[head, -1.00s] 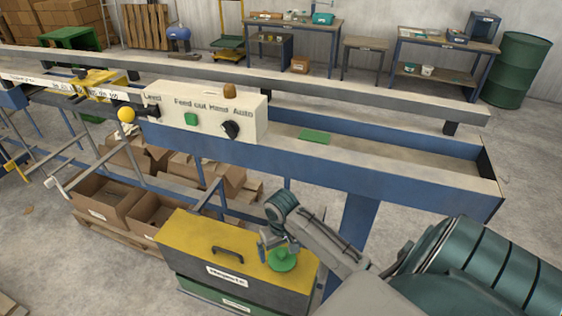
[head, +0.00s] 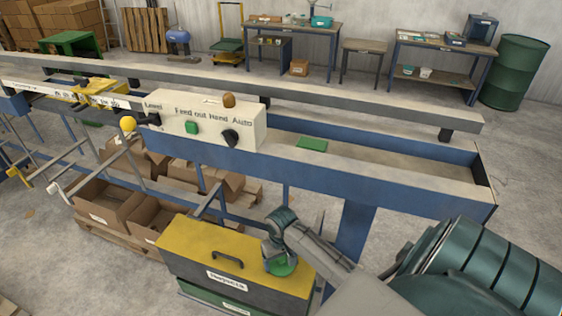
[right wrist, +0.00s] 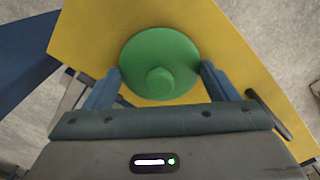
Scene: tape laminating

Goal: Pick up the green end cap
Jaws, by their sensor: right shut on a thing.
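The green end cap (head: 284,269) is a round disc with a short knob on the yellow top of the toolbox (head: 205,235), near its right end. The right wrist view shows its disc face and knob (right wrist: 160,50). My right gripper (head: 279,258) is at the cap, coming down from above, and hides part of it in the head view. In the right wrist view its two blue fingers stand at the left and right of the disc, shut on it. The cap looks still at the level of the toolbox top. My left gripper is not in view.
The toolbox has a dark handle (head: 227,257) left of the cap. Behind it runs the long blue machine frame (head: 390,178) with a control box (head: 210,118). A green piece (head: 312,144) lies on the machine's bed. Open cardboard boxes (head: 105,196) stand at the left.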

